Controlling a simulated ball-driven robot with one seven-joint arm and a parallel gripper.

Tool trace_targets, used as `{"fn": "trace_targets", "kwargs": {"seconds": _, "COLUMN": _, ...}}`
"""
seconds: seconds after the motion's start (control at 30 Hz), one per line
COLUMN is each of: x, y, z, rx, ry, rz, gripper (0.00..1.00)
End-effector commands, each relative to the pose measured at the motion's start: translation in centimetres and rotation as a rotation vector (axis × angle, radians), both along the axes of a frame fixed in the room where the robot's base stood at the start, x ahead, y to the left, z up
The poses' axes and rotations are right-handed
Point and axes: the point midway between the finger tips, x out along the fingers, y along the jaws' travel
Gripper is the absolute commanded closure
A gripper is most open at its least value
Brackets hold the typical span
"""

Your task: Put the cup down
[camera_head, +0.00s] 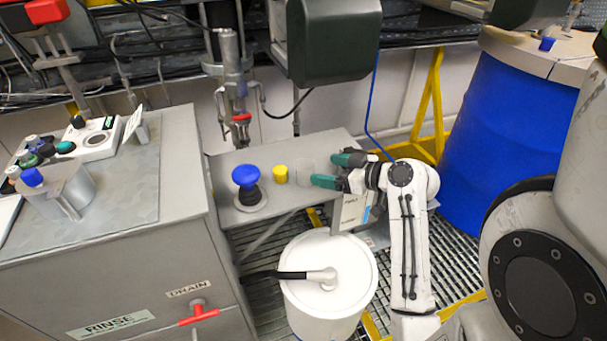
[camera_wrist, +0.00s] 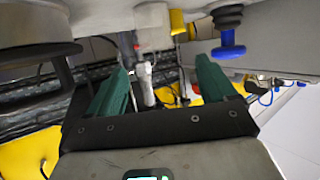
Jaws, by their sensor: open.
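A pale, see-through cup (camera_head: 304,172) stands on the small grey shelf (camera_head: 224,211) in the head view. It is faint there. In the wrist view, where the scene hangs upside down, a pale cylinder that looks like this cup (camera_wrist: 152,24) is at the top, beyond the fingertips. My gripper (camera_head: 325,170) is at the shelf's right end, its green fingers pointing left at the cup. In the wrist view my gripper (camera_wrist: 161,65) has its fingers wide apart with nothing held between them. I cannot tell the exact gap to the cup.
A yellow cylinder (camera_head: 280,174) and a blue-topped knob on a black base (camera_head: 246,178) stand left of the cup. A dark grey machine housing (camera_head: 330,40) hangs above. A white lidded drum (camera_head: 325,275) is below, a blue barrel (camera_head: 505,115) right.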

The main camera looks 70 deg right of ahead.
Motion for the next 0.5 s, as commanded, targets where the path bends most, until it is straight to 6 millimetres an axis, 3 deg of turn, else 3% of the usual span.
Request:
{"fn": "trace_targets", "kwargs": {"seconds": 0.13, "x": 2.1, "y": -0.6, "z": -0.7, "rx": 0.002, "ry": 0.000, "rz": 0.002, "gripper": 0.16}}
{"fn": "trace_targets", "kwargs": {"seconds": 0.5, "x": 5.1, "y": -1.8, "z": -1.8, "rx": 0.003, "ry": 0.000, "rz": 0.003, "gripper": 0.16}}
